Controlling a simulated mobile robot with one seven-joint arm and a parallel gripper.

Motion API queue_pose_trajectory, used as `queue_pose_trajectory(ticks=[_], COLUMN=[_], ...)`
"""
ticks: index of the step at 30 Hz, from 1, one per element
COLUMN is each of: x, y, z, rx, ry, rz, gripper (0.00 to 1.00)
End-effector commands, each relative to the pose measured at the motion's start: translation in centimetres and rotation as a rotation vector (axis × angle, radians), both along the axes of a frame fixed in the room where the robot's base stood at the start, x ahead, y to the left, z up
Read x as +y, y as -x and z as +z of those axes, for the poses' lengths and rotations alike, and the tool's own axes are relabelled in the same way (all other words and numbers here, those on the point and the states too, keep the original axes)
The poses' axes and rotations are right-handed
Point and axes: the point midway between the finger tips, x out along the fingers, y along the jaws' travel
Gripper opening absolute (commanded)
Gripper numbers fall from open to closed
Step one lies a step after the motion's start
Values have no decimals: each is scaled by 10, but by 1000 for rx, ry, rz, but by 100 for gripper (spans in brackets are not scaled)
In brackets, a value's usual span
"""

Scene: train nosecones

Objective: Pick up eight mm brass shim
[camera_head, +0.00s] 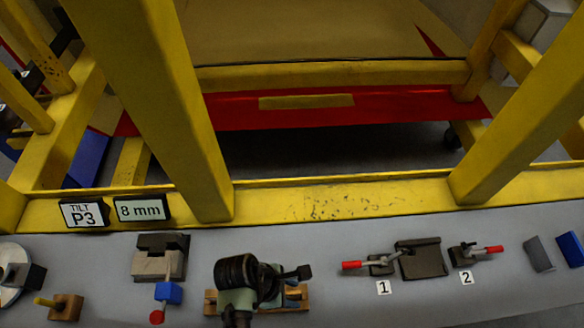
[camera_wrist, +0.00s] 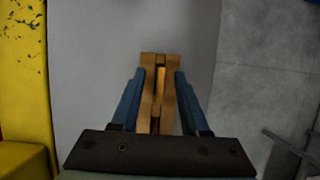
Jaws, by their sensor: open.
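In the wrist view a narrow golden strip, which looks like the brass shim (camera_wrist: 161,78), stands in the middle slot of a wooden holder (camera_wrist: 147,102). My gripper (camera_wrist: 160,74) is open, with one blue finger on each side of the holder. The strip lies between the fingers in this view; I cannot tell how far below them it is. In the head view my gripper (camera_head: 294,291) and wrist cover most of the wooden holder (camera_head: 210,302), and the shim is hidden there.
Signs "P3" (camera_head: 84,213) and "8 mm" (camera_head: 139,208) are on the yellow frame (camera_head: 340,201) behind the grey bench. A block fixture (camera_head: 160,257) stands to the left. Red-handled clamps (camera_head: 378,265) (camera_head: 470,254) flank a dark plate (camera_head: 421,259) to the right.

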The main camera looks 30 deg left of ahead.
Motion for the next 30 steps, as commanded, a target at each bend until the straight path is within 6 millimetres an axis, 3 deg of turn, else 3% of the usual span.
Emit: queue_pose_trajectory(ticks=[7, 15, 30], x=[-1, 0, 0], y=[-1, -1, -1], z=[-2, -1, -1], rx=[-1, -1, -2], ry=[-1, -1, 0], rz=[-1, -1, -1], gripper=[45, 0, 0])
